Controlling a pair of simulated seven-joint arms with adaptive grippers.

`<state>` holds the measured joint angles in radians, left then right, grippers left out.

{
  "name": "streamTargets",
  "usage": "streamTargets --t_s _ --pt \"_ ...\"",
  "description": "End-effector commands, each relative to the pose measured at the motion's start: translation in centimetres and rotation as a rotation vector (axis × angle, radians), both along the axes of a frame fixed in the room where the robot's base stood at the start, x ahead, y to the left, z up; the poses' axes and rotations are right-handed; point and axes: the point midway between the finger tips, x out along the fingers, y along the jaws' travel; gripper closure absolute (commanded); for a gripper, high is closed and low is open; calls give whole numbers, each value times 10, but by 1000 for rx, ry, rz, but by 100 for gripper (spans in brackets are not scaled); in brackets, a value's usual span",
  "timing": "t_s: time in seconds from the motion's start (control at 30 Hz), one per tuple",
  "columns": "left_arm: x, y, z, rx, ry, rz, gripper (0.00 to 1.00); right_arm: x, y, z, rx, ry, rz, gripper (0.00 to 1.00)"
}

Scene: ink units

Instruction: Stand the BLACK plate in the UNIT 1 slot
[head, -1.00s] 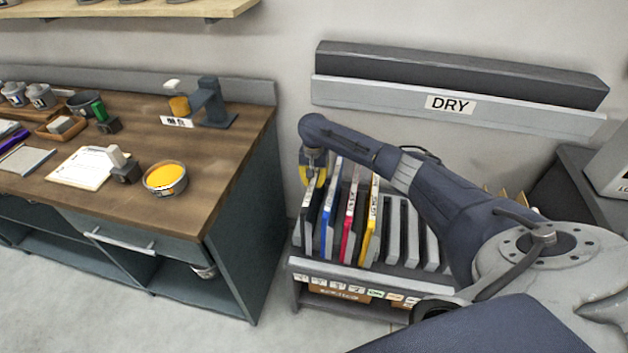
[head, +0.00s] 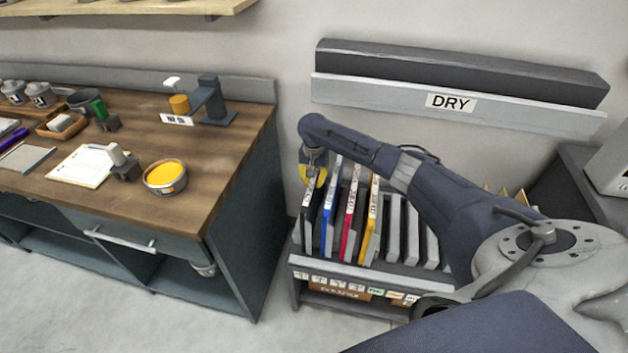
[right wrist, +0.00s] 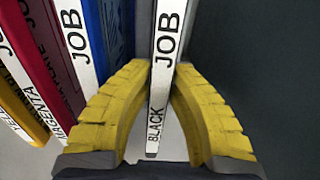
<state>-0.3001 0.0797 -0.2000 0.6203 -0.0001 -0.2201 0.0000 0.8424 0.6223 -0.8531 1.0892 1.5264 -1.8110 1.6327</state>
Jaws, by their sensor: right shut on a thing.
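The BLACK plate (head: 308,226) stands upright in the leftmost slot of the rack (head: 350,268). Its white edge (right wrist: 165,60) reads JOB and BLACK in the right wrist view. My right gripper (head: 313,180) is shut on this edge, with its yellow fingers (right wrist: 160,100) on both sides of it. The small slot tags on the rack's front are too small to read, and the plate's foot is hard to make out. My left gripper is not in view.
Blue (head: 330,212), magenta (head: 349,218) and yellow (head: 370,225) plates stand just right of the BLACK plate. Grey dividers (head: 412,235) fill the rack's right part. A wooden workbench (head: 215,150) stands to the left. A DRY shelf (head: 380,97) hangs on the wall behind.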

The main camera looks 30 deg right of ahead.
Motion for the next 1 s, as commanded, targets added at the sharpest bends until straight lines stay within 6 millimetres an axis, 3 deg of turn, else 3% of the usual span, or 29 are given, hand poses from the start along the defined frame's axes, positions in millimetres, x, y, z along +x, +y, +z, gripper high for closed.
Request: streamTargets --t_s 0.07,0.1,0.3,0.67,1.0 --pt "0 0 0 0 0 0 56 0 0 0 -1 0 0 100" --pt "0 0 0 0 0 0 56 0 0 0 -1 0 0 79" --pt "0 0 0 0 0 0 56 0 0 0 -2 1 0 58" --pt "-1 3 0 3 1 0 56 0 -1 6 -3 0 0 58" --pt "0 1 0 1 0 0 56 1 -1 60 -3 -3 2 58"
